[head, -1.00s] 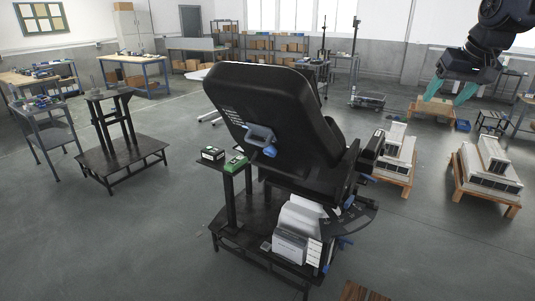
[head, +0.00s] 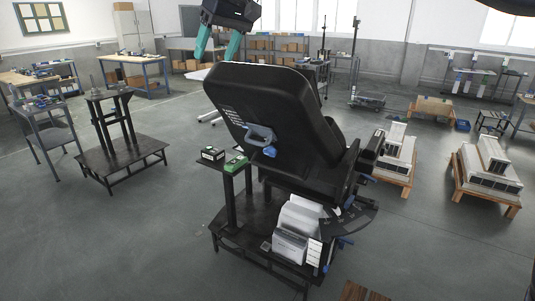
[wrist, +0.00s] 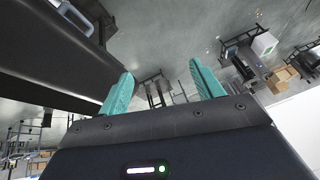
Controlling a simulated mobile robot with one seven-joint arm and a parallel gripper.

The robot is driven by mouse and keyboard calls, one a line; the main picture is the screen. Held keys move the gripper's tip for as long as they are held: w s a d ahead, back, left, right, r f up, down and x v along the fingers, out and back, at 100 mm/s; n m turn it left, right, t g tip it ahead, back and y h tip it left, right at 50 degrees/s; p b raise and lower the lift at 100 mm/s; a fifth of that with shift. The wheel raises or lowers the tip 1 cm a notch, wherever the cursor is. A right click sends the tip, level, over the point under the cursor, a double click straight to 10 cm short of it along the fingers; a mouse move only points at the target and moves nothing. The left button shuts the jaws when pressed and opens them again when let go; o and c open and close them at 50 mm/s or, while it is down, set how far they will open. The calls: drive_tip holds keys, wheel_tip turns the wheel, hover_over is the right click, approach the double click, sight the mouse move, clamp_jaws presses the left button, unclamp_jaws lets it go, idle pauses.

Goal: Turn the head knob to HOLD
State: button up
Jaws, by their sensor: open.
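A large black padded chair (head: 280,110) stands tilted on a dark platform. On the back of its backrest are a grey loop handle (head: 260,133) and a blue knob (head: 269,152). Any HOLD marking is too small to read. My gripper (head: 217,45) has two teal fingers, spread apart and empty, pointing down above and behind the top left of the backrest. In the wrist view my gripper (wrist: 160,74) is open with nothing between the fingers. A dark panel, seemingly the backrest (wrist: 55,55), fills the left there, with a grey loop at its top.
A small stand beside the chair carries a black box (head: 212,154) and a green box (head: 235,163). White boxes (head: 298,230) sit on the platform below. A dark post stand (head: 120,145) is at left. Pallets with white units (head: 487,170) are at right. Open floor lies left.

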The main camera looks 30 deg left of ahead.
drive_tip(key=s+a+f+n+h, duration=0.1)
drive_tip(key=s+a+f+n, duration=0.1)
drive_tip(key=s+a+f, duration=0.3)
drive_tip(key=n+t+h, duration=0.5)
drive_tip(key=n+t, duration=1.4)
drive_tip(key=n, duration=0.1)
approach(267, 153)
drive_tip(key=w, duration=0.9)
drive_tip(key=shift+w+d+r, duration=0.25)
drive_tip(key=shift+w+d, duration=0.05)
drive_tip(key=shift+d, duration=0.05)
drive_tip(key=c, duration=1)
